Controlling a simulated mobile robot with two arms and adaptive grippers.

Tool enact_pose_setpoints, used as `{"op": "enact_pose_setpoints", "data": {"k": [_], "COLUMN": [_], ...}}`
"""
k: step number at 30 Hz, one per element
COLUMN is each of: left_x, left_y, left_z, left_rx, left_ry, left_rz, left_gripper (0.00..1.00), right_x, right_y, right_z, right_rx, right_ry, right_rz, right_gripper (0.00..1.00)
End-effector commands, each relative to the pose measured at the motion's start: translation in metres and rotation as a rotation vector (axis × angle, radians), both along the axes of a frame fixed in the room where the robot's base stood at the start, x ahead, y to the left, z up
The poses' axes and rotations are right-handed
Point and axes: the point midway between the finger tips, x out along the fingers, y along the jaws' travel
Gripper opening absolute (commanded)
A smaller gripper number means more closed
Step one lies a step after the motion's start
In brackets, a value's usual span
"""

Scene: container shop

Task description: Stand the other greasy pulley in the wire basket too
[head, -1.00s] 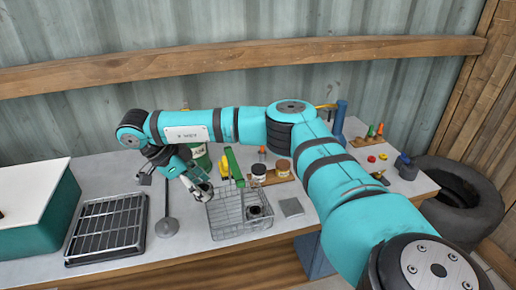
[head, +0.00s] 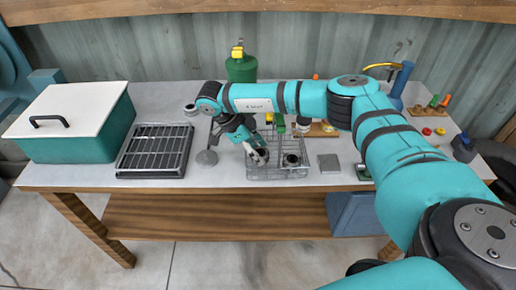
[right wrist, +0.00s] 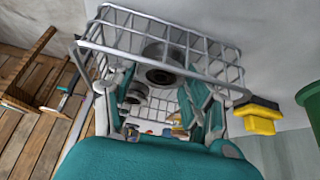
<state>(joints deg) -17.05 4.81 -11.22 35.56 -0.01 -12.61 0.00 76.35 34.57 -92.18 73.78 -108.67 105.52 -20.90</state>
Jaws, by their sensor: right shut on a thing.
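The wire basket (head: 278,174) stands near the front of the bench; its wires also frame the right wrist view (right wrist: 118,42). One dark pulley (head: 291,160) stands in the basket's right part; in the right wrist view it is the smaller one (right wrist: 137,92) beyond the fingers. My right gripper (head: 260,157) reaches into the basket's left part. In the right wrist view its fingers (right wrist: 163,82) are shut on the other pulley (right wrist: 163,68), which is inside the basket's wire walls. Whether this pulley touches the basket floor is hidden. My left gripper is not in view.
Left of the basket are a round-ended metal tool (head: 207,158), a black grid tray (head: 152,155) and a teal box with a white lid (head: 75,125). A grey square plate (head: 329,163) lies just right. A green cylinder (head: 241,69) stands behind.

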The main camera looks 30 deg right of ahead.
Motion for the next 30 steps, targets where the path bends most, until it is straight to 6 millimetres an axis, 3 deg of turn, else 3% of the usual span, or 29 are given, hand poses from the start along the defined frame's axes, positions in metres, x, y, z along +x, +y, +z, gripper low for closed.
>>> {"op": "enact_pose_setpoints", "data": {"k": [5, 6, 11, 22, 30], "left_x": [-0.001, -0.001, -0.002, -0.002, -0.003], "left_y": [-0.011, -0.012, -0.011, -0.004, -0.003], "left_z": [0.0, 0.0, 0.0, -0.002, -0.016], "left_rx": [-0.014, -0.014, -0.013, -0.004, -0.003], "left_ry": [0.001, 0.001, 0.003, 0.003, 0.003], "left_rz": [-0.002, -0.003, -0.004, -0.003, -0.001], "left_gripper": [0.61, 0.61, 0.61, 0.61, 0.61], "right_x": [0.0, 0.0, 0.0, 0.003, 0.016], "right_y": [0.0, 0.0, 0.0, 0.003, 0.026], "right_z": [-0.002, -0.002, -0.002, 0.004, 0.047], "right_rx": [0.0, 0.001, 0.0, 0.001, 0.001], "right_ry": [-0.001, -0.001, -0.001, -0.004, -0.008], "right_rz": [0.0, 0.001, 0.0, 0.001, 0.003], "right_gripper": [0.16, 0.54, 0.75, 0.75, 0.75]}}
